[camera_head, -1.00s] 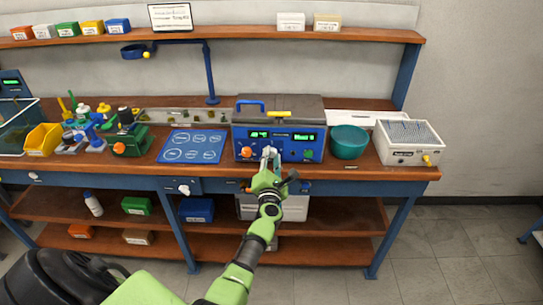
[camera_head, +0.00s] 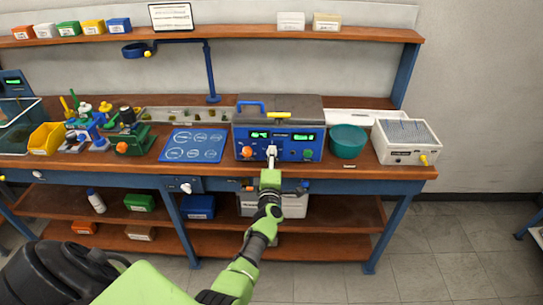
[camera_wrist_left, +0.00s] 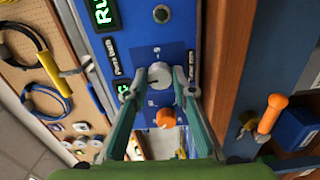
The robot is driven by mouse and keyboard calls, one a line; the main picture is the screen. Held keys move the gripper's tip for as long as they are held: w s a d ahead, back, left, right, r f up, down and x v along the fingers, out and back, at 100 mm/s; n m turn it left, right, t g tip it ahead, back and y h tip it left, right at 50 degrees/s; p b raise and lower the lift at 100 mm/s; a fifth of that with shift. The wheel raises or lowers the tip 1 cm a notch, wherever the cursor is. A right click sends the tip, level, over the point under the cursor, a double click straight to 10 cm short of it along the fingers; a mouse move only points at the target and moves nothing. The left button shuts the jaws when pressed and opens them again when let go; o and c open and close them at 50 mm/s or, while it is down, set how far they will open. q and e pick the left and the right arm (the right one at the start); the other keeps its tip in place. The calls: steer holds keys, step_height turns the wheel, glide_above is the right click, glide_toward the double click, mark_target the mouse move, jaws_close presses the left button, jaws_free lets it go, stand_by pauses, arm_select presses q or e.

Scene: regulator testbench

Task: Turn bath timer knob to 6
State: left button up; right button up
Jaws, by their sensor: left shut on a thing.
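The bath (camera_head: 238,136) is a blue-fronted unit with a dark lid, two green displays and a row of knobs. The pale timer knob (camera_wrist_left: 160,74) is in the middle of its panel in the left wrist view, between the two fingers. My left gripper (camera_head: 271,151) reaches the panel from the front and is shut on this knob. The fingers hide the knob in the head view. The scale marks around it are too small to read. My right gripper is not in view.
An orange knob (camera_head: 247,152) sits left of the gripper and a green knob (camera_head: 308,154) right of it. A teal bowl (camera_head: 347,141) and a white box (camera_head: 405,152) stand to the right. A blue mat (camera_head: 194,146) lies to the left.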

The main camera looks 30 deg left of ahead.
arm_select(q)
steer(key=shift+m, duration=0.6)
steer(key=o, duration=1.1)
